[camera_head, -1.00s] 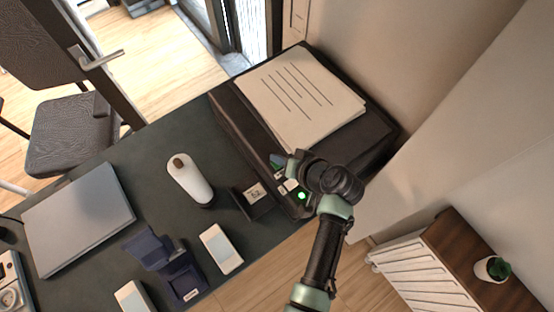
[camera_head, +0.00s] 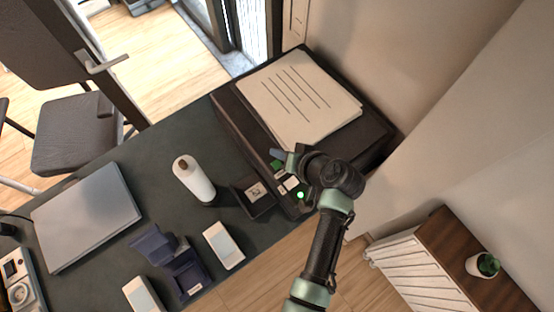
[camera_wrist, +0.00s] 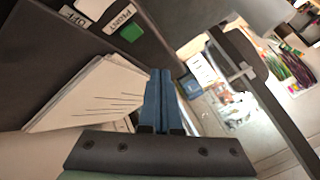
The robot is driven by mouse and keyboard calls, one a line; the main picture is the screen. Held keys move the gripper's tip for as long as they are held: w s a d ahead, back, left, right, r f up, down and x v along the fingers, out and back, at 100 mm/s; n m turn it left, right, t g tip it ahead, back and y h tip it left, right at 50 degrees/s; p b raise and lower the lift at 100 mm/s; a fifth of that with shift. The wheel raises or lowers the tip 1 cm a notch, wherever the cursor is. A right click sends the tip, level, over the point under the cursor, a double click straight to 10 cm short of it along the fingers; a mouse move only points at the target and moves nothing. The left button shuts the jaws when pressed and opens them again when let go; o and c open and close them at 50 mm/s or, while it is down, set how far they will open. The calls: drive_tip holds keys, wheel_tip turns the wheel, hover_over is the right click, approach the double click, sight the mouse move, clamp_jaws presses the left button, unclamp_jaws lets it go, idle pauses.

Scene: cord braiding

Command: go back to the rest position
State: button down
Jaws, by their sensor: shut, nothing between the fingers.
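My gripper (camera_head: 278,154) is over the front edge of the black printer (camera_head: 240,125), near its button panel. In the wrist view its two blue fingers (camera_wrist: 161,98) lie together, shut, with nothing between them. A green button (camera_wrist: 131,33) and white labels, one reading PRINT (camera_wrist: 122,17), show at the upper left of that view, apart from the fingertips. In the head view a green light (camera_head: 300,195) glows on the panel. My arm hides part of the printer's right front.
Papers (camera_head: 300,95) lie on the printer. The dark desk (camera_head: 130,190) holds a laptop (camera_head: 88,215), a white bottle (camera_head: 194,180), a small black box (camera_head: 254,197), a blue holder (camera_head: 172,262) and white phone-like items (camera_head: 223,245). The wall is close on the right.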

idle(0.3)
drive_tip(key=w+d+r+t+h+b, duration=0.1)
drive_tip(key=w+r+t, duration=0.1)
drive_tip(key=w+r, duration=0.35)
drive_tip(key=w+d+r+n+t+h+b, duration=0.1)
drive_tip(key=w+r+t, duration=0.1)
drive_tip(key=r, duration=0.6)
drive_tip(key=w+d+r+t+h+b, duration=0.1)
drive_tip(key=w+r+t+b, duration=0.1)
drive_tip(key=w+r, duration=0.35)
wheel_tip(320, 180, up, 21)
drive_tip(key=s+a+t+h+b, duration=0.2)
drive_tip(key=s+t, duration=0.1)
drive_tip(key=t, duration=0.3)
drive_tip(key=s+r+t+b, duration=0.1)
drive_tip(key=s+r+t, duration=0.3)
drive_tip(key=s+r, duration=0.4)
drive_tip(key=s+a+r+t+h+b, duration=0.1)
drive_tip(key=s+r+t, duration=0.3)
drive_tip(key=s+r, duration=0.4)
wheel_tip(320, 180, up, 5)
drive_tip(key=shift+a+f+t+b, duration=0.2)
drive_tip(key=shift+a+t+b, duration=0.1)
drive_tip(key=c, duration=1.5)
unclamp_jaws()
drive_tip(key=shift+c, duration=0.2)
